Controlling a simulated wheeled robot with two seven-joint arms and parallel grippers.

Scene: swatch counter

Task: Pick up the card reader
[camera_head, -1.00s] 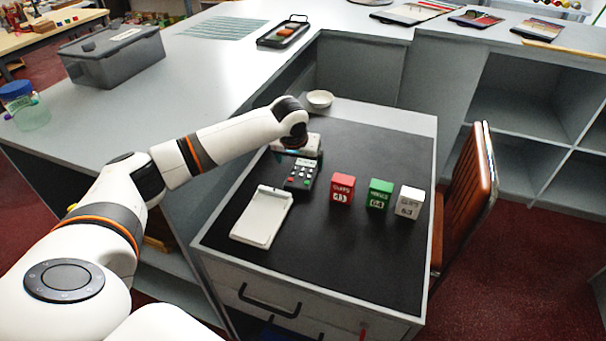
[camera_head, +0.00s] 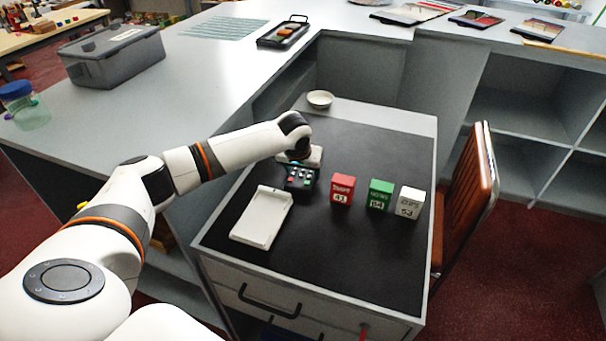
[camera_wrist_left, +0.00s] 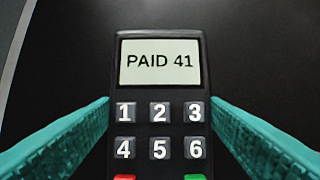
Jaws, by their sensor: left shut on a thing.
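The card reader (camera_head: 300,184) is dark, with a light screen and number keys. It is near the left side of the black counter top, behind a white tray-like holder (camera_head: 262,217). My left gripper (camera_head: 300,172) is over it from behind, with teal fingers on its sides. In the left wrist view the reader (camera_wrist_left: 160,70) fills the middle, its screen reading "PAID 41". The fingers of the left gripper (camera_wrist_left: 160,112) close on both its sides. I cannot tell whether it is clear of the surface. My right gripper is not in view.
A red box (camera_head: 342,189), a green box (camera_head: 379,194) and a white box (camera_head: 409,202) stand in a row to the right. A small white bowl (camera_head: 320,98) sits behind. A brown chair (camera_head: 468,205) is at the right edge. The front of the black top is clear.

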